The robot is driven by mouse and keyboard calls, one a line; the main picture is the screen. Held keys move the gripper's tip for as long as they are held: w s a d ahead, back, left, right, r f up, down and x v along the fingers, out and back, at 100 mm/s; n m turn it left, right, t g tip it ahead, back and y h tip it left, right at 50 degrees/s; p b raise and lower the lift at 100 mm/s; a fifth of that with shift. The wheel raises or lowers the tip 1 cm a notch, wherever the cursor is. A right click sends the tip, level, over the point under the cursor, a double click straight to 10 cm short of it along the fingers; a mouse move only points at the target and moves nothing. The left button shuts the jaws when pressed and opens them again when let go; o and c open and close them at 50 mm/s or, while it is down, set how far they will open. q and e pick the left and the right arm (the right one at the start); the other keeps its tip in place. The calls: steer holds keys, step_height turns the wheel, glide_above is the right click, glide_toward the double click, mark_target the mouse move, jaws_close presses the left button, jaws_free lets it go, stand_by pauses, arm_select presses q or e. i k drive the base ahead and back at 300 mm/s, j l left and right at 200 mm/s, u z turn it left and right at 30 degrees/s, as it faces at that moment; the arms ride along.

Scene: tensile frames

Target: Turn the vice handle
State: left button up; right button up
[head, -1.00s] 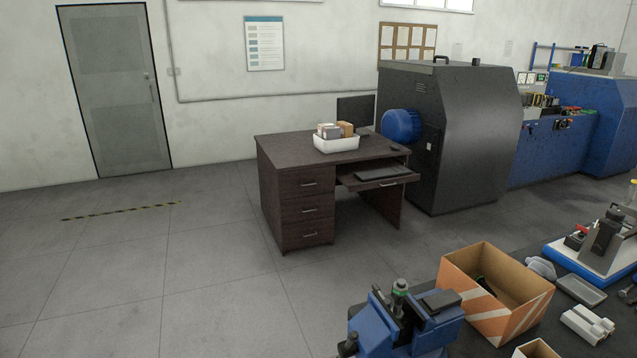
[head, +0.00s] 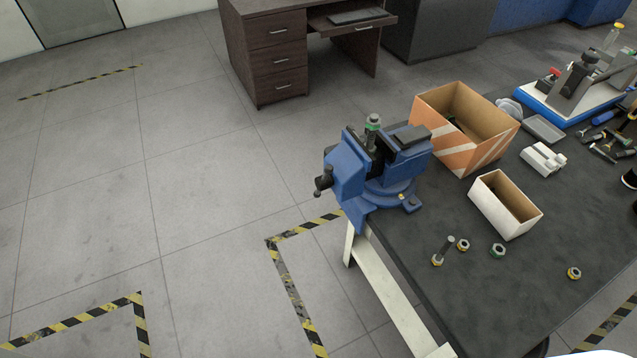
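A blue bench vice (head: 378,178) is mounted at the left corner of the dark workbench (head: 470,285) in the head view. Its dark handle (head: 323,182) sticks out at the left side of the vice, past the table edge. A bolt-like metal piece with a green ring (head: 373,130) stands upright at the jaws; whether it is clamped I cannot tell. Neither of my grippers is in view.
An orange-striped open box (head: 465,125) and a smaller white box (head: 504,205) stand right of the vice. Several nuts and a bolt (head: 444,250) lie in front. A blue-based device (head: 575,100) stands farther right. Floor left of the bench is clear.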

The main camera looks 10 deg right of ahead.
mark_target(322, 182)
steer(key=i+j+u, duration=0.2)
steer(key=i+j, duration=0.25)
steer(key=i+j+u, duration=0.2)
steer(key=i+j, duration=0.15)
steer(key=i+j+u, duration=0.2)
steer(key=i, duration=0.4)
steer(key=i+z, duration=0.4)
steer(key=i+j+z, duration=0.15)
steer(key=i+z, duration=0.25)
steer(key=i+j+z, duration=0.2)
steer(key=i+z, duration=0.25)
steer(key=z, duration=0.35)
steer(key=i+z, duration=0.15)
steer(key=z, duration=0.25)
steer(key=i+j+z, duration=0.1)
steer(key=z, duration=0.35)
steer(key=i+j+z, duration=0.1)
steer(key=z, duration=0.35)
steer(key=j+z, duration=0.15)
steer(key=z, duration=0.25)
steer(key=i+j+z, duration=0.1)
steer(key=z, duration=0.35)
steer(key=j, duration=0.1)
